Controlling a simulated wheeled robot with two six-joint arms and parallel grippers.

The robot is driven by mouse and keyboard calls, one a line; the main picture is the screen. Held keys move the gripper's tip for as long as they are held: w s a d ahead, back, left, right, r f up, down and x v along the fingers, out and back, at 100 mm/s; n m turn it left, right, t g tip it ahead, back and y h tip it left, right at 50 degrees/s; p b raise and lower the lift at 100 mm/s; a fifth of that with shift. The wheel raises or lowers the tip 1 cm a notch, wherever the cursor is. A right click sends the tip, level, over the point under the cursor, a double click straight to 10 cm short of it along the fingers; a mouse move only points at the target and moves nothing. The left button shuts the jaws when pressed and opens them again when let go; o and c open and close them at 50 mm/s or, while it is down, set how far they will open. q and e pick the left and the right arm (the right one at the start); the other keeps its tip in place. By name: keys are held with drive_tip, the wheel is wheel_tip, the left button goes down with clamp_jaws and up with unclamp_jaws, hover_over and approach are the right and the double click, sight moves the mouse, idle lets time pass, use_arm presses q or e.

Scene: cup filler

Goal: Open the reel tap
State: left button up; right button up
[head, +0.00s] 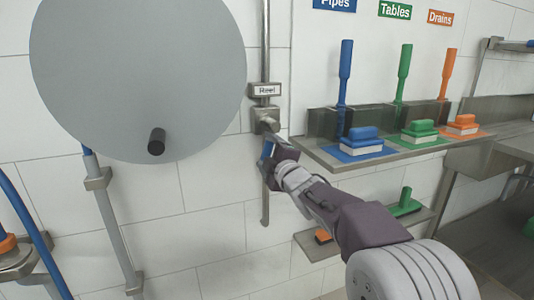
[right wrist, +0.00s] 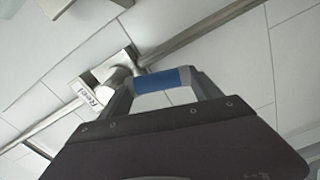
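The reel tap (head: 265,118) is a metal valve on a vertical wall pipe, under a label reading "Reel" (head: 265,90). It also shows in the right wrist view (right wrist: 117,77). My right gripper (head: 268,156) is at the tap, just below the valve body. In the right wrist view, a blue tap handle (right wrist: 163,78) spans between the two grey fingertips of this gripper (right wrist: 162,86), with no clear gap at either side. The gripper hides part of the handle in the head view. My left gripper is not in view.
A large grey reel disc (head: 140,70) with a black knob (head: 156,142) is left of the tap. A shelf (head: 345,160) with blue, green and orange brushes is to the right. A lower shelf (head: 312,248) is beneath it. Tiled wall below the tap is mostly bare.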

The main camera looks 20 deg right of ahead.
drive_tip(key=o, duration=0.4)
drive_tip(key=shift+c, duration=0.2)
drive_tip(key=s+p, duration=0.1)
drive_tip(key=s, duration=0.8)
drive_tip(key=shift+d+p, duration=0.15)
drive_tip(key=shift+p, duration=0.15)
